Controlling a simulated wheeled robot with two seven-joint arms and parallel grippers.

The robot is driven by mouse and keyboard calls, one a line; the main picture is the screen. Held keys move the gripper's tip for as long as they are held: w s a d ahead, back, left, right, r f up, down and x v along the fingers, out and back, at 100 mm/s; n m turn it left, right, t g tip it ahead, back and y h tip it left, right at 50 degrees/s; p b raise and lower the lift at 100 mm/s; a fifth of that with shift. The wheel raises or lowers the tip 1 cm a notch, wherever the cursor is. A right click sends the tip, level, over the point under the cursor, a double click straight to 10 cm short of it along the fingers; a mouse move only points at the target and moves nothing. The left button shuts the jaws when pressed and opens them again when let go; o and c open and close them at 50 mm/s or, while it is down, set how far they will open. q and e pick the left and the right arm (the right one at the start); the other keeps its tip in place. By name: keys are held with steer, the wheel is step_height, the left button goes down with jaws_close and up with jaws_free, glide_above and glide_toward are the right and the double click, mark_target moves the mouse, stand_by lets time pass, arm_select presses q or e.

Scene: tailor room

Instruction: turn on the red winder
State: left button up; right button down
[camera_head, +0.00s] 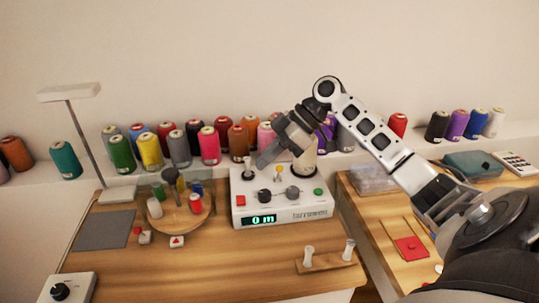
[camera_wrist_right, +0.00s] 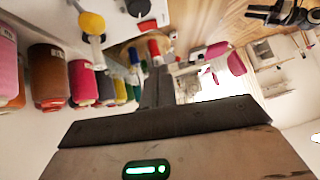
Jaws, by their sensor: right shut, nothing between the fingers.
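A white winding machine (camera_head: 282,213) stands on the wooden table, with a green display reading "0 m", a red square button (camera_head: 241,200) at its left, dark knobs (camera_head: 292,193) and a green button (camera_head: 318,191) at its right. No winder with a red body shows. My right gripper (camera_head: 262,165) is shut and empty, above the machine's back left part, near a small upright post. In the right wrist view, its shut fingers (camera_wrist_right: 157,88) point toward small spools, with the red button (camera_wrist_right: 147,25) above them. My left gripper is not in view.
A round wooden spool stand (camera_head: 180,222) sits left of the machine. Thread cones line the back shelf (camera_head: 350,157). A wooden piece with two white pegs (camera_head: 328,263) lies in front right. A white box with a black knob (camera_head: 68,290) is at the front left.

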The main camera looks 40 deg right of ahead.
mark_target(248, 203)
steer(key=x, duration=0.6)
steer(key=shift+r+p, duration=0.1)
steer(key=shift+p, duration=0.3)
steer(key=f, duration=0.3)
steer(key=shift+s+a+f, duration=0.1)
steer(key=shift+a+f, duration=0.1)
steer(key=shift+f, duration=0.55)
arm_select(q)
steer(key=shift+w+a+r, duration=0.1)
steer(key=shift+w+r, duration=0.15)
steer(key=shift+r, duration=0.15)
